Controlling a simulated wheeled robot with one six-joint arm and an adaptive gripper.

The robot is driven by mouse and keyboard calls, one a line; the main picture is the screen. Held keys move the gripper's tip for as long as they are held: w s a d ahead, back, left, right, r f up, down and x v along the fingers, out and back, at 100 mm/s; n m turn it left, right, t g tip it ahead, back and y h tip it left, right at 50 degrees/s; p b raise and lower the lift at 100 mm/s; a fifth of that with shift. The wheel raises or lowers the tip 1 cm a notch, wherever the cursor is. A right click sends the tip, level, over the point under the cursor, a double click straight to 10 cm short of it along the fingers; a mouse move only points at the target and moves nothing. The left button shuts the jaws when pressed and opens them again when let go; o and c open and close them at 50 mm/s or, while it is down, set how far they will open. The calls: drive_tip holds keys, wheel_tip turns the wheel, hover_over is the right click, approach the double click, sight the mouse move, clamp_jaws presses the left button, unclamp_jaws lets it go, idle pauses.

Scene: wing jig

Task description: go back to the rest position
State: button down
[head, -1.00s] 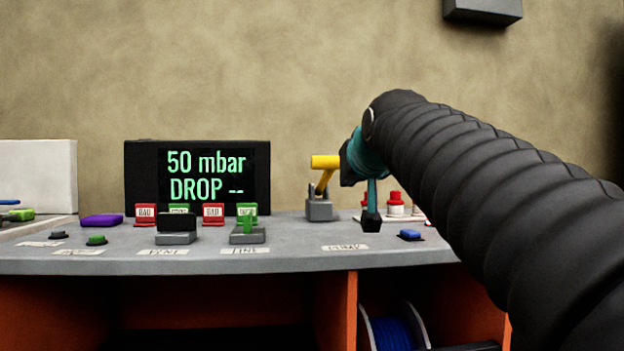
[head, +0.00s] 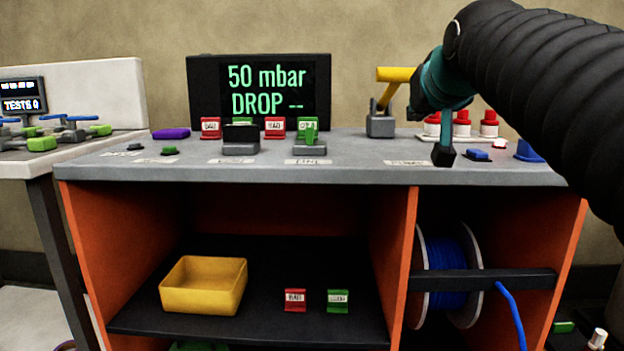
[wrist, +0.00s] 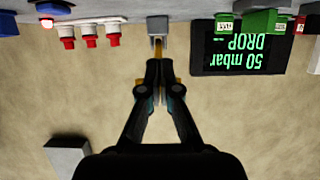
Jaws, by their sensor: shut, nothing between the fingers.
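My gripper (head: 443,157) hangs at the end of my black sleeved arm, over the right part of the grey bench top (head: 350,172) in the head view. Its teal and black fingers point down. In the upside-down wrist view my gripper (wrist: 157,62) has its fingertips together with nothing between them. A yellow-handled lever on a grey block (head: 381,122) stands just left of my gripper. In the wrist view the lever's block (wrist: 157,26) lies beyond the fingertips. I cannot tell whether the gripper touches the lever.
A black display (head: 260,90) reads "50 mbar DROP --". Red and white knobs (head: 462,124) and a blue button (head: 478,155) are close to my gripper. Below are a yellow bin (head: 203,285) and a blue spool (head: 446,270). A side table (head: 70,150) stands left.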

drive_tip(key=s+a+f+g+p, duration=0.1)
drive_tip(key=s+f+g+p, duration=0.1)
drive_tip(key=s+f, duration=0.5)
drive_tip(key=s+a+f+g+p, duration=0.1)
drive_tip(key=s+f+g+p, duration=0.1)
drive_tip(key=s+f, duration=0.6)
drive_tip(key=s+a+f+g+y+p, duration=0.1)
drive_tip(key=s+f+g, duration=0.3)
drive_tip(key=f, duration=1.3)
drive_tip(key=s+p, duration=0.1)
drive_tip(key=s, duration=0.3)
drive_tip(key=shift+s+a+f+n, duration=0.2)
drive_tip(key=shift+a+f+n, duration=0.1)
drive_tip(key=shift+a+n, duration=0.1)
